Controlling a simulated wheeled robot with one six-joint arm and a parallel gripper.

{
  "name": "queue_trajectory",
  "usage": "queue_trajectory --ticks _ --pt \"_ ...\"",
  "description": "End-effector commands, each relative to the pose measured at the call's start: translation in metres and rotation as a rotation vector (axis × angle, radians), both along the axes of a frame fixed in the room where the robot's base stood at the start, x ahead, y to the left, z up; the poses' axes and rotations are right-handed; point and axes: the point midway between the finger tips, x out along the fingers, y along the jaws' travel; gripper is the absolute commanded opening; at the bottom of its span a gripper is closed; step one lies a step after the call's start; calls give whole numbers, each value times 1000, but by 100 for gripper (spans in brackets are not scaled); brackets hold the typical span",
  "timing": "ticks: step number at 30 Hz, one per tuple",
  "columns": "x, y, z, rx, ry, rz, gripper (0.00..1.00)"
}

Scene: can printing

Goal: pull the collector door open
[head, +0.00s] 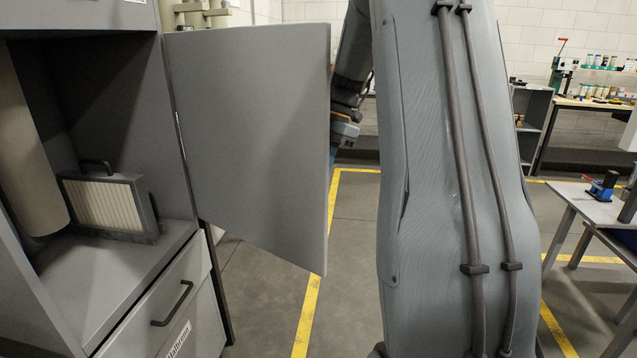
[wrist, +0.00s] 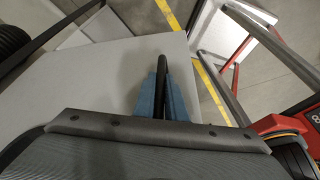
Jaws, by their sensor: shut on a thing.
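The grey collector door (head: 250,130) stands swung wide open on its hinges at the right side of the cabinet opening. In the wrist view the door is the pale panel (wrist: 95,85) under my gripper (wrist: 162,85). My gripper's blue fingers are shut on the dark bar handle (wrist: 162,64) of the door. In the head view the door hides the handle and fingertips; only part of my wrist shows past its free edge.
Inside the open cabinet (head: 100,245) are a framed pleated filter (head: 105,203) with a black handle and a beige cylinder (head: 25,150). A closed drawer (head: 170,300) lies below. A workbench (head: 580,205) stands at right. Yellow-lined floor (head: 350,220) is clear beside the door.

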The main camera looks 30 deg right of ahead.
Motion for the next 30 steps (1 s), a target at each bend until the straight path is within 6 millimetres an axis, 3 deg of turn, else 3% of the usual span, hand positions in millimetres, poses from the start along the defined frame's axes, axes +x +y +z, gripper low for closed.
queue_trajectory --ticks 15,16,19,30 --pt "4 -3 -1 -3 5 8 0" --pt "4 -3 -1 -3 5 8 14" --pt "4 -2 -1 -2 4 8 29" --pt "6 -4 4 -2 0 9 29"
